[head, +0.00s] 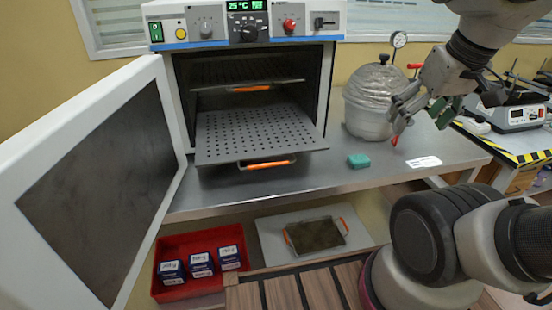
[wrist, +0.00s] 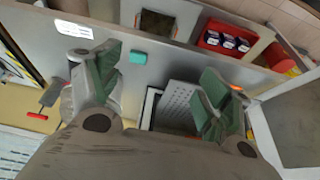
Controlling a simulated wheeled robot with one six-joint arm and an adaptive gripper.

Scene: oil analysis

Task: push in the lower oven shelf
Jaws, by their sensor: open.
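The oven (head: 330,75) stands on the bench with its white door (head: 95,180) swung open to the left. The lower oven shelf (head: 255,130) is a grey perforated plate that sticks out of the chamber towards me, with an orange handle (head: 268,163) on its front edge. It also shows in the wrist view (wrist: 180,103), partly hidden by a finger. My gripper (head: 420,116) is open and empty, right of the oven, above the bench and clear of the shelf. Its two green-padded fingers (wrist: 160,66) are spread in the wrist view.
The upper shelf (head: 245,74) sits inside the oven. A foil-covered pot (head: 375,100) and a small green block (head: 358,160) are on the bench (head: 320,178), right of the shelf. Below are a red bin (head: 172,291) of boxes and a tray (head: 315,235).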

